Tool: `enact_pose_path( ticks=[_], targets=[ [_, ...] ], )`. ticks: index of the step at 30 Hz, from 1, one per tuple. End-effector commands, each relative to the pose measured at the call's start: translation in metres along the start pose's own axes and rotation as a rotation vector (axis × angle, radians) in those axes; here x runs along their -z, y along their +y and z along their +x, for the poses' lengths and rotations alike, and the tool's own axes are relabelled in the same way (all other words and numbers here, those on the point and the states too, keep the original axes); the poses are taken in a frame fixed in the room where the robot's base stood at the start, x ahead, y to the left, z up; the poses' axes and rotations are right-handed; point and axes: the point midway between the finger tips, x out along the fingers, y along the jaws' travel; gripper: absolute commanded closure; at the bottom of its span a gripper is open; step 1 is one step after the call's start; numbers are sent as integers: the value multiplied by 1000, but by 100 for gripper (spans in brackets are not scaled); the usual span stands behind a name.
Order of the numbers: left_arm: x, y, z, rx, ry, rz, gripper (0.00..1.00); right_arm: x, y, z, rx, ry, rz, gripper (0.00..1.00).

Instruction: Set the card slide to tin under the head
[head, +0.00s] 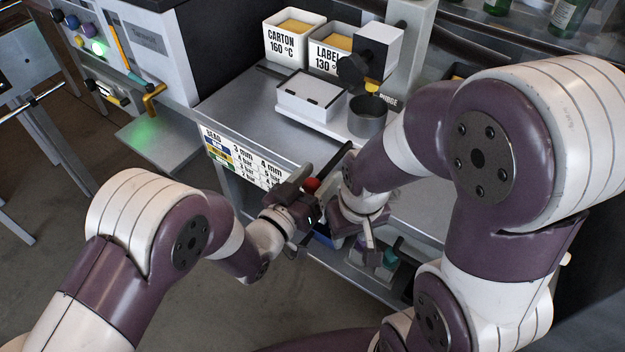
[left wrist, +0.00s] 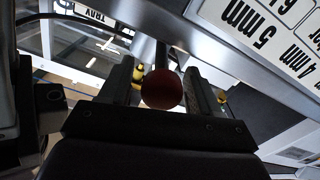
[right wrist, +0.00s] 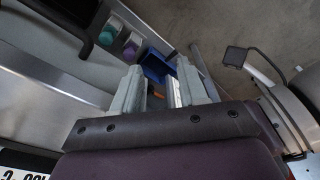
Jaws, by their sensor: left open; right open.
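A red ball knob (head: 311,185) is at the bench's front edge. It also shows in the left wrist view (left wrist: 161,89), between the two fingers of my left gripper (left wrist: 163,85). The left gripper (head: 300,190) is open around the knob; I cannot tell whether the fingers touch it. My right gripper (head: 352,225) is open just to the right and lower, and it also shows in the right wrist view (right wrist: 158,88) with nothing held. The white dispensing head (head: 380,45) stands above a grey purge cup (head: 368,116). I cannot make out a tin setting on any card slide.
A bead-size card (head: 245,158) hangs on the bench front. Carton (head: 294,40) and label (head: 328,58) bins stand at the back. A white box (head: 310,96) lies before them. Below the bench edge are a blue bin (right wrist: 156,65) and teal (right wrist: 108,34) and purple (right wrist: 130,50) knobs.

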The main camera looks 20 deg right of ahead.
Motion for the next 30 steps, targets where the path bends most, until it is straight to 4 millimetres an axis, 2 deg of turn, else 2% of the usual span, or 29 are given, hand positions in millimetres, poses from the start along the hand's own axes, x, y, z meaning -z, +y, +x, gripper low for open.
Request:
enact_pose_path(
  ticks=[4,12,15,20,30],
  targets=[
    [0,0,-23,1,-2,0,37,0,0,-1,0,0,0,57],
    [1,-1,-95,3,1,0,37,0,0,-3,0,0,0,57],
    [1,-1,-113,2,2,0,37,0,0,-3,0,0,0,57],
    [1,0,-125,1,2,0,37,0,0,-3,0,0,0,57],
    [1,0,-125,0,2,0,37,0,0,-3,0,0,0,57]
  ],
)
